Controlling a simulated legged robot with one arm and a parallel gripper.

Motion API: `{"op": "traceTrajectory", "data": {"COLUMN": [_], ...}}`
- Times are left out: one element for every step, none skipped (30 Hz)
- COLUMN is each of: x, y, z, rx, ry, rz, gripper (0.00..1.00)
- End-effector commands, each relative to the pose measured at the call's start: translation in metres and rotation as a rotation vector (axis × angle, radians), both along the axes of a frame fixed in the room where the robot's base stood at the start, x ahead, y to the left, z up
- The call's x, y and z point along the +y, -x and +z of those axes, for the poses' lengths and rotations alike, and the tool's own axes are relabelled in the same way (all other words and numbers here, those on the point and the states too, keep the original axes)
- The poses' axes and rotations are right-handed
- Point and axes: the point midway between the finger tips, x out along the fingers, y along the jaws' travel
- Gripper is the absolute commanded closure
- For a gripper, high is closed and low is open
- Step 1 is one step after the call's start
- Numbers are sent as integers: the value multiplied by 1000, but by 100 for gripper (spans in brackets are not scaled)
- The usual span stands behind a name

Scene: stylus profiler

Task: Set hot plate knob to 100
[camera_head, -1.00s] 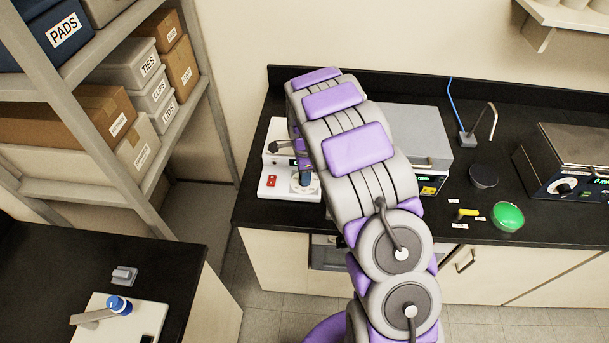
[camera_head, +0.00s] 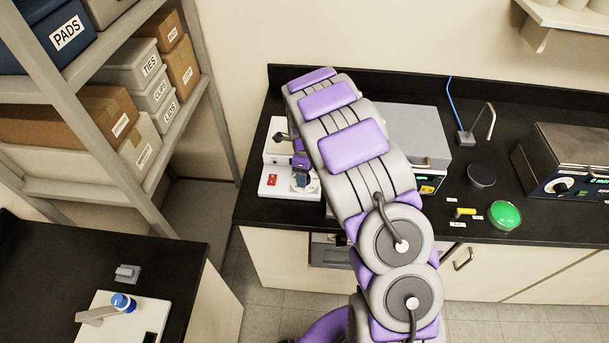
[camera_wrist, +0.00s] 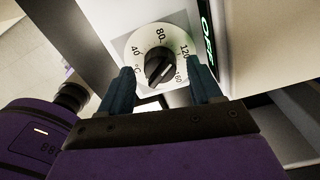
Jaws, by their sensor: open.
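The black knob (camera_wrist: 158,67) sits on a round white dial (camera_wrist: 143,45) marked 40, 80, 120, 160 and °C. A pale mark shows on the knob; which value it points at is hard to tell. The dial is on a white unit (camera_head: 274,192) at the left of the back bench. A dark display (camera_wrist: 208,45) beside the dial reads OFF in green. My gripper (camera_wrist: 163,74) is open, its blue fingers on either side of the knob. I cannot tell whether they touch it. In the head view my gripper (camera_head: 302,179) is small, in front of the unit, and my arm hides the unit's right part.
A red switch (camera_head: 272,180) is on the white unit, left of the dial. A grey instrument (camera_head: 415,135) stands to the right, partly behind my arm. Further right are a green round item (camera_head: 505,215), a dark disc (camera_head: 481,175) and another knobbed instrument (camera_head: 563,188). A shelf (camera_head: 212,130) stands left.

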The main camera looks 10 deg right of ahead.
Motion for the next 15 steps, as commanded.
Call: {"op": "traceTrajectory", "data": {"x": [0,0,0,0,0,0,0,0,0,0,0,0,0,0,0], "y": [0,0,0,0,0,0,-1,-1,-1,-1,-1,-1,-1,-1,-1], "z": [2,3,6,8,11,15,19,22,27,31,34,38,42,45,49], "rx": [0,-1,-1,-1,-1,-2,-2,-3,-4,-4,-5,-5,-5,-5,-5], "ry": [0,0,0,0,0,0,0,1,0,0,1,1,1,1,1], "rz": [0,0,0,0,0,0,0,0,0,1,0,0,0,0,0], "gripper": [36,36,36,36,36,36,36,36,36,36,36,36,36,36,36]}}
